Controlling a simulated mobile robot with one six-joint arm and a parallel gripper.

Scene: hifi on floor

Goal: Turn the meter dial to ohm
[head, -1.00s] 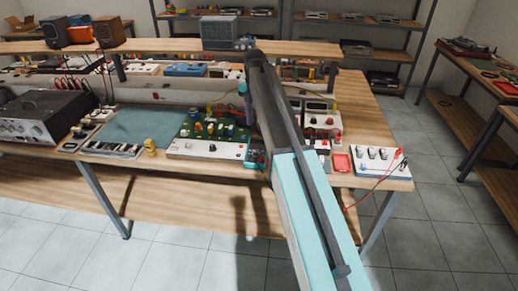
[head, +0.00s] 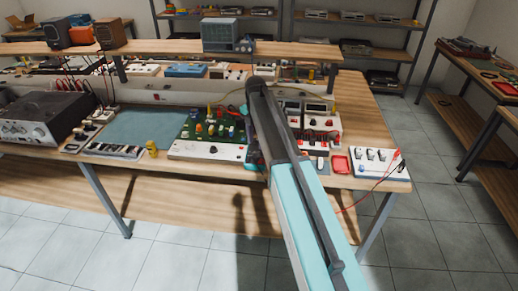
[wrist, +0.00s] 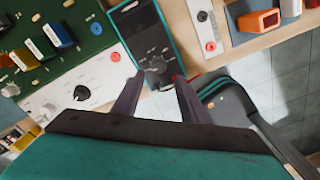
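The meter (wrist: 150,28) is a dark handheld unit with a teal border and a grey screen, at the top middle of the wrist view. Its round dark dial (wrist: 156,65) shows on its lower face, just beyond my fingertips; the pointer setting is too small to read. In the head view my arm hides most of the meter and the gripper.
A green circuit board (head: 212,126) with a white panel (head: 208,150) lies left of the meter. A white strip with a red button (wrist: 209,45) and an orange part (wrist: 258,21) lie to its right. A red tray (head: 340,164) is near the wooden bench's front edge.

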